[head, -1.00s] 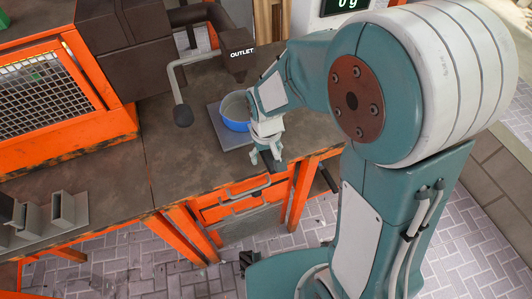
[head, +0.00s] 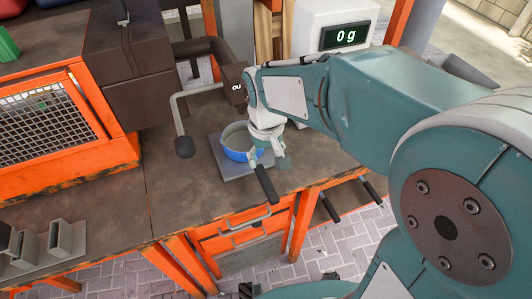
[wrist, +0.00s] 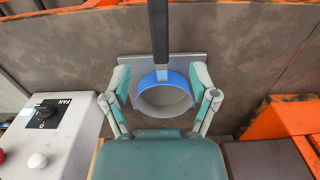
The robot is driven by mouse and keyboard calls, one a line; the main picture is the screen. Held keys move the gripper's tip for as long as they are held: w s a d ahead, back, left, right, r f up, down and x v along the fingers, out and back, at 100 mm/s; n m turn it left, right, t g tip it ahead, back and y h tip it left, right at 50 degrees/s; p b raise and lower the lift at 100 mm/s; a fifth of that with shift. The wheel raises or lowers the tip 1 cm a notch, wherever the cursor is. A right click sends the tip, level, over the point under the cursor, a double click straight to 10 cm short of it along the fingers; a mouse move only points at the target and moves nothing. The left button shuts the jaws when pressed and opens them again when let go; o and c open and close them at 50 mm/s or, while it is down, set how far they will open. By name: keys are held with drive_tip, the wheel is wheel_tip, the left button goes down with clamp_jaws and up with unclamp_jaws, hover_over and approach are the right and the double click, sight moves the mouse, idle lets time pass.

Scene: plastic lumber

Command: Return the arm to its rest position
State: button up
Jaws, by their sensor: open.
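A pot (head: 240,146), blue outside and grey inside, stands upright on a grey square plate (head: 226,168) on the workbench. Its black handle (head: 266,185) points toward the bench's front edge. My gripper (head: 268,147) is just above and beside the pot's right side, near the handle. In the wrist view my gripper (wrist: 161,80) has its fingers spread wide on both sides of the pot (wrist: 163,97), with nothing held. The handle (wrist: 158,28) runs to the top of that picture. Whether a finger touches the pot I cannot tell. My arm reaches in from the right, bent at the elbow.
A dark outlet pipe with a grey lever (head: 183,110) is behind the pot. A white scale box (head: 330,30) reading 0 g stands at the back. An orange mesh guard (head: 60,120) is at the left. A fan switch box (wrist: 48,135) shows in the wrist view.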

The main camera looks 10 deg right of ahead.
drive_tip(key=shift+r, duration=0.15)
drive_tip(key=s+d+r+m+t, duration=0.3)
drive_tip(key=s+d+r+t, duration=0.2)
drive_tip(key=s+d+r, duration=0.3)
drive_tip(key=s+d, duration=0.2)
drive_tip(key=s, duration=0.2)
drive_tip(key=shift+s+d+t, duration=0.2)
drive_tip(key=shift+d+t, duration=0.1)
drive_tip(key=shift+t, duration=0.1)
